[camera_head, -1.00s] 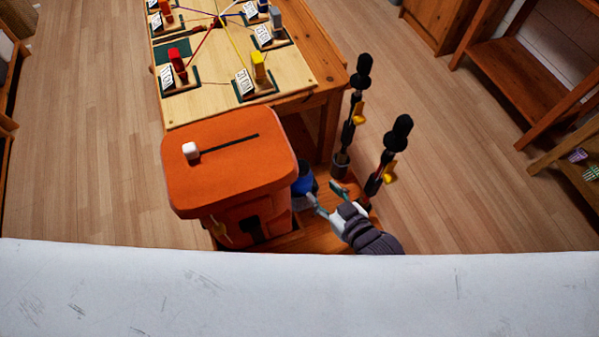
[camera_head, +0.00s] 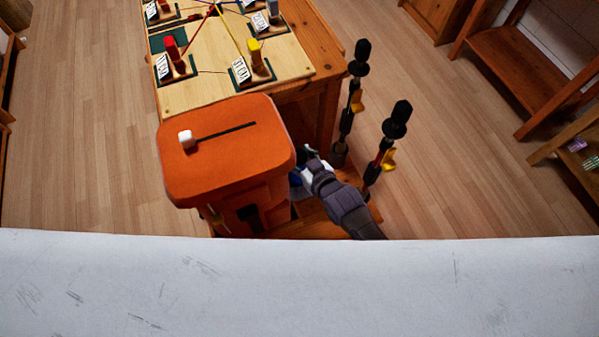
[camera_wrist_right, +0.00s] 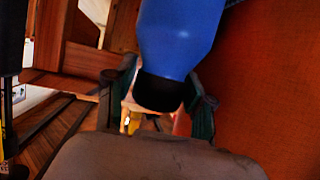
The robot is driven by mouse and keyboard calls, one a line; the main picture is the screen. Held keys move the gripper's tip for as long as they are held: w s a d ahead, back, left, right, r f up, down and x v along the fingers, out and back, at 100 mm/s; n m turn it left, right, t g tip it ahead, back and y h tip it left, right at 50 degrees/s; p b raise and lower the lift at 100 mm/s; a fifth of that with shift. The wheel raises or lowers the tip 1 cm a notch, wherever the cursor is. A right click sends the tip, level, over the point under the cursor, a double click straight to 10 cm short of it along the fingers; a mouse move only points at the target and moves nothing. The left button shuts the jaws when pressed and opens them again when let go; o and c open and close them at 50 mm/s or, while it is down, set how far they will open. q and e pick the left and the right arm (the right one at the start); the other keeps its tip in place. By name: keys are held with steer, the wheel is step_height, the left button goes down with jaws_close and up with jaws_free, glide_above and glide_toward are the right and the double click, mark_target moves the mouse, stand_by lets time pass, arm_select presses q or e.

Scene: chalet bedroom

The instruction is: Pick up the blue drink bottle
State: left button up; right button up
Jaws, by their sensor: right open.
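The blue drink bottle (camera_wrist_right: 182,38) fills the upper middle of the right wrist view, its black end (camera_wrist_right: 160,92) towards the gripper. In the head view only a small blue part of the bottle (camera_head: 294,180) shows between the orange box and my right gripper (camera_head: 307,167). The fingers of the right gripper (camera_wrist_right: 165,102) also show in the wrist view. They are apart, one on each side of the bottle's black end. I cannot tell whether they touch it. My left gripper is not in view.
The orange box (camera_head: 225,150) stands directly left of the bottle, its orange surface (camera_wrist_right: 264,85) close in the wrist view. Two black poles (camera_head: 396,125) stand to the right. A wooden table (camera_head: 326,88) with a game board is behind. A white surface (camera_head: 300,285) crosses the front.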

jaws_close()
steer(key=shift+r, duration=0.1)
stand_by(0.4)
